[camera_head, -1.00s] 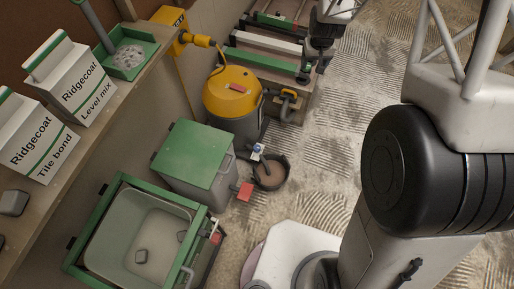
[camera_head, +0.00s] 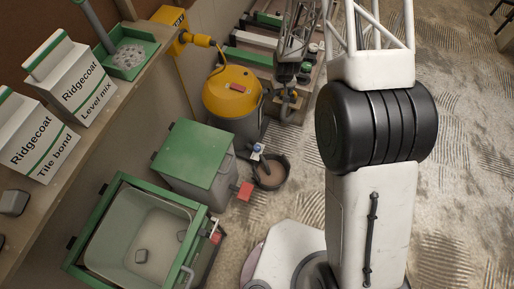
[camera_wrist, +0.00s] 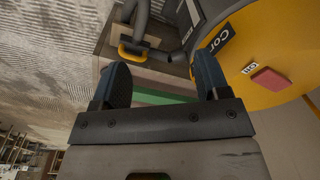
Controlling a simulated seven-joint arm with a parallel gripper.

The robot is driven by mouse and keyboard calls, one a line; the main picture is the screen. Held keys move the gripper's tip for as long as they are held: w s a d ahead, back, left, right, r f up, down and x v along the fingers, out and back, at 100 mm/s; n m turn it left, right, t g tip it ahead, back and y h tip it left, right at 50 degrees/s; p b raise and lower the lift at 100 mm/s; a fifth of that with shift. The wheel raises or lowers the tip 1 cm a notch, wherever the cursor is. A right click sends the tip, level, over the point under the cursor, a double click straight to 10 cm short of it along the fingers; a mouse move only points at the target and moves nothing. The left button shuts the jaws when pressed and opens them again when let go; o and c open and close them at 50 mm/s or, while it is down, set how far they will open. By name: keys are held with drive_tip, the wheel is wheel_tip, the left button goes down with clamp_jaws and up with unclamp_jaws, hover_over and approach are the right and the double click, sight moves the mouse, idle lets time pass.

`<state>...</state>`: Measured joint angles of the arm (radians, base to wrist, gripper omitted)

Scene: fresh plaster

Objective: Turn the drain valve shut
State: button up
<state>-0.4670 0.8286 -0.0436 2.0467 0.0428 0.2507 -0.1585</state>
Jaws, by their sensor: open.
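The fitting is not seen there.
The yellow-topped drum machine (camera_head: 232,92) stands between the box and the far wooden bench; its hose end (camera_wrist: 135,50) is close to my fingers in the wrist view. The floor at right is open.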

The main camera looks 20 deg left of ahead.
drive_tip(key=s+a+f+n, duration=0.1)
drive_tip(key=s+a+f, duration=0.15)
drive_tip(key=f, duration=0.75)
drive_tip(key=s+a+f, duration=0.2)
drive_tip(key=a+f, duration=0.1)
drive_tip(key=f, duration=0.6)
drive_tip(key=n, duration=0.1)
hover_over(257, 147)
wheel_tip(257, 147, down, 14)
drive_tip(key=shift+f, duration=0.1)
drive_tip(key=shift+f, duration=0.1)
drive_tip(key=shift+f, duration=3.75)
drive_tip(key=c, duration=0.9)
